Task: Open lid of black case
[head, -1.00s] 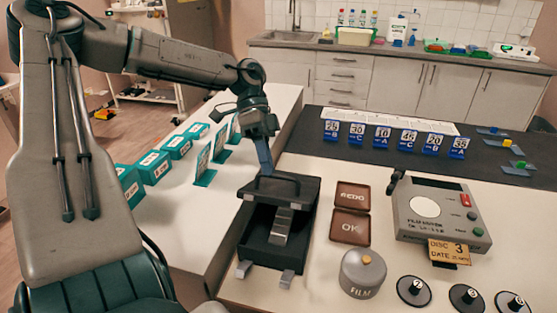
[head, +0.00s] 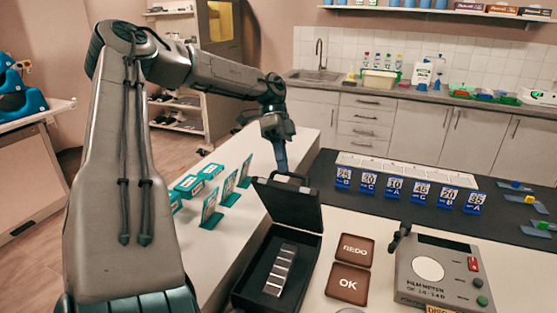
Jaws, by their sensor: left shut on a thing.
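The black case (head: 243,290) stands on the white table in front of me, with its lid (head: 290,205) raised and tilted back at the far side. A row of grey metal pieces (head: 281,268) lies inside the case. My left gripper (head: 281,168) is above the lid, shut on the lid's handle at its top edge. The fingertips partly hide the handle. My right gripper is not in view.
Brown REDO (head: 356,250) and OK (head: 348,284) trays and a grey film meter (head: 440,270) stand right of the case. Teal boxes and cards (head: 210,208) stand left. Numbered blue cards (head: 394,190) line the dark mat behind.

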